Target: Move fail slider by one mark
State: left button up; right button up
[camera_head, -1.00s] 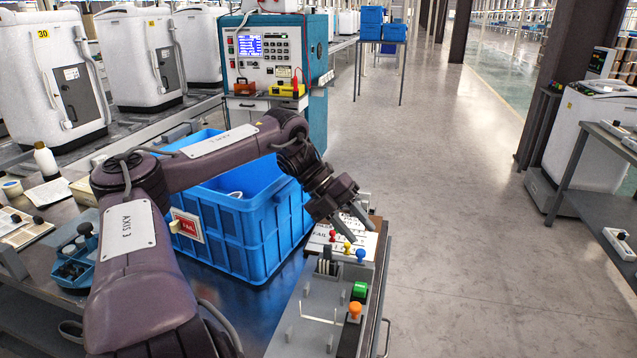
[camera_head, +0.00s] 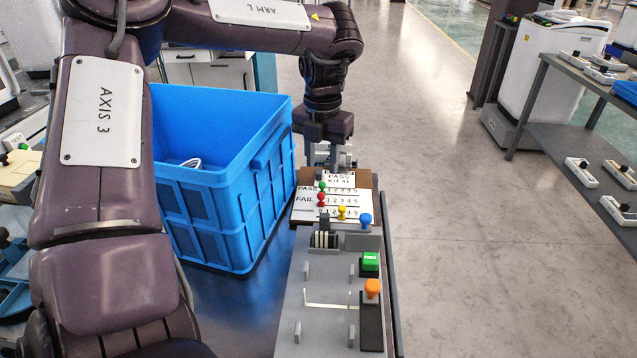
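The fail slider is a red knob (camera_head: 321,199) on the FAIL row of a white score card (camera_head: 352,205), near the left end of its number scale. A green knob (camera_head: 322,186) sits just above it on the PASS row, and a yellow knob (camera_head: 341,212) on the row below. My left gripper (camera_head: 334,160) points down at the card's far edge, beyond the knobs and apart from the red one. Its fingers are small and partly hidden, so I cannot tell their opening. My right gripper is out of view.
A blue crate (camera_head: 215,190) with a white cable inside stands left of the card. The grey control panel (camera_head: 325,270) in front carries a blue knob (camera_head: 365,222), a green button (camera_head: 370,261) and an orange knob (camera_head: 372,288). Open floor lies to the right.

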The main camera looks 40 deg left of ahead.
aim_at(321, 194)
pick_arm(q)
notch_tip(321, 194, down, 8)
jog(key=shift+a+f+b, duration=0.15)
jog(key=shift+b, duration=0.45)
jog(key=shift+c, duration=0.2)
grip_shut()
